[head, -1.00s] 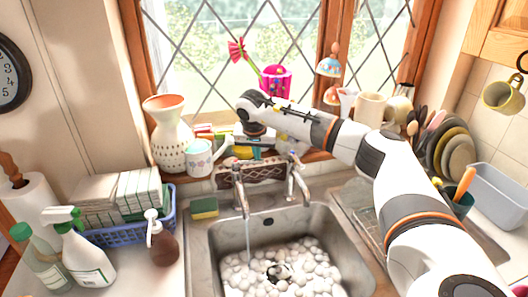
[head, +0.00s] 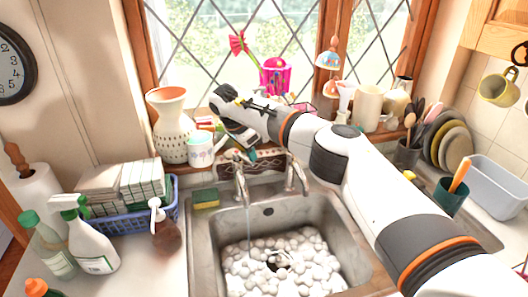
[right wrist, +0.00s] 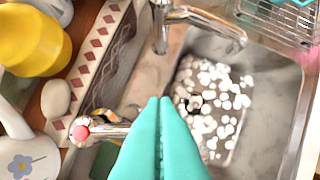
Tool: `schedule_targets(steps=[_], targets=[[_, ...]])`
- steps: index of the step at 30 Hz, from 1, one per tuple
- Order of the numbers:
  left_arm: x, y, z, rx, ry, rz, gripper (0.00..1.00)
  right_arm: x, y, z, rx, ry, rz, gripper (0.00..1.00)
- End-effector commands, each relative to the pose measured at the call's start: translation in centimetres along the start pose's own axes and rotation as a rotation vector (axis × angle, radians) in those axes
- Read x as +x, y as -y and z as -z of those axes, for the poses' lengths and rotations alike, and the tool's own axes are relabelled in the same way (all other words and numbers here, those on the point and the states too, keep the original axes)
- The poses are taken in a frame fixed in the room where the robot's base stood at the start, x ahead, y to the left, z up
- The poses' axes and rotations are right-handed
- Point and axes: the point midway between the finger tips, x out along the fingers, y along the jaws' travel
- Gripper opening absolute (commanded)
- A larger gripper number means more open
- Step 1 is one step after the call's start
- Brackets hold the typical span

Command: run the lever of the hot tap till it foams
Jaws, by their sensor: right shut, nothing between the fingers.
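The hot tap (head: 241,180) is the left of two chrome taps at the back of the sink. A thin stream runs from its spout into the basin. Its lever, with a red-pink end (right wrist: 81,132), shows in the right wrist view, just left of my fingers. My left gripper is out of view.
The second tap (head: 294,178) stands to the right. A white cup (head: 200,150) and a patterned vase (head: 172,128) are on the sill near my right gripper. A sponge (head: 205,198) lies left of the taps. A blue basket (head: 130,220) and spray bottle (head: 90,245) are further left.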

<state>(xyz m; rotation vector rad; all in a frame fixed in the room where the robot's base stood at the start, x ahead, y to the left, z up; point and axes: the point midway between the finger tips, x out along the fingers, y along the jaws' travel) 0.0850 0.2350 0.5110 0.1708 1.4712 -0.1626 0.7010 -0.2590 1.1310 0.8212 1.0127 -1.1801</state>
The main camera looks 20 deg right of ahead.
Motion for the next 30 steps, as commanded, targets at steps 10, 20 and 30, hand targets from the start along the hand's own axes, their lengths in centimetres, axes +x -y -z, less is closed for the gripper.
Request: schedule_targets(steps=[10, 20, 30], targets=[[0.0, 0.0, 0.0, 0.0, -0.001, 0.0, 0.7, -0.5, -0.1, 1.3, -0.012, -0.001, -0.004, 0.0], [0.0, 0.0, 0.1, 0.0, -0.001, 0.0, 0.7, -0.7, -0.2, 1.9, -0.013, -0.002, -0.005, 0.0], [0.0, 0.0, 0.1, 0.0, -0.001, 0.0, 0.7, -0.7, -0.2, 2.0, -0.013, -0.002, -0.005, 0.0]])
